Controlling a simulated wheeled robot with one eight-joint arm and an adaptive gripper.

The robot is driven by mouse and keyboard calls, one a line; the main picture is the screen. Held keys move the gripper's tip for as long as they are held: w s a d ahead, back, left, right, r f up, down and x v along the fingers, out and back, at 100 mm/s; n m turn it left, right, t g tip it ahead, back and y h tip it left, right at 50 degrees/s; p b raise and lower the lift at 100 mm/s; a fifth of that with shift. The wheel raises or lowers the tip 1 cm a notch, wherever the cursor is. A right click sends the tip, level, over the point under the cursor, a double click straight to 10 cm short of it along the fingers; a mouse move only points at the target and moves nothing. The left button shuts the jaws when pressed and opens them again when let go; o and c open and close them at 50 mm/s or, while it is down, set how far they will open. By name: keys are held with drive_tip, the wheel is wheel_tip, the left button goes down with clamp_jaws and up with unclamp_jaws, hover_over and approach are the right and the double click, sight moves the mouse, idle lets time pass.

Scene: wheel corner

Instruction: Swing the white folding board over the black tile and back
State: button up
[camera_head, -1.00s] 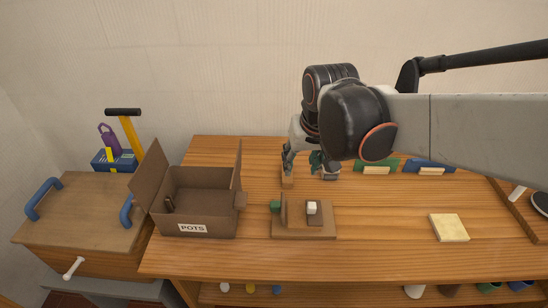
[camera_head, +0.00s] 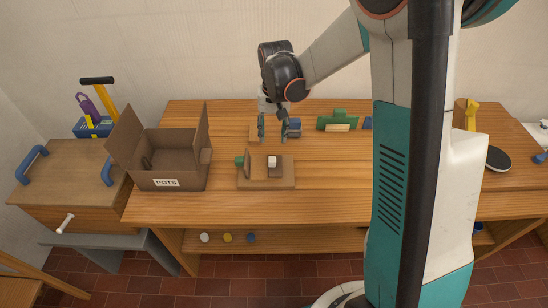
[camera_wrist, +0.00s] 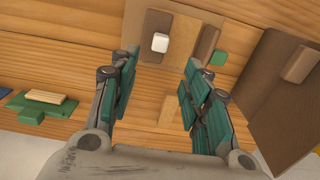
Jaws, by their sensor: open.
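I cannot make out a white folding board for certain; a white surface (camera_head: 538,136) shows at the far right edge, partly cut off. No clear black tile shows; a black oval piece (camera_head: 497,158) lies on the bench at the right. My gripper (camera_head: 273,127) points down above the back middle of the bench, behind a wooden fixture (camera_head: 265,186) with a white knob (camera_head: 272,161). In the wrist view my gripper (camera_wrist: 161,68) has its fingers apart with nothing between them. The white knob (camera_wrist: 160,43) appears beyond the fingertips.
An open cardboard box (camera_head: 185,178) marked POTS stands left of the fixture. Green blocks (camera_head: 338,118) lie at the back of the bench (camera_head: 330,200). A yellow-handled tool (camera_head: 471,115) is at the right. My own body hides part of the right side; front middle is clear.

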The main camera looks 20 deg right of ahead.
sight(272, 159)
wheel_tip(272, 159, down, 13)
drive_tip(key=b, duration=0.3)
drive_tip(key=shift+a, duration=0.15)
drive_tip(key=shift+c, duration=0.3)
clamp_jaws()
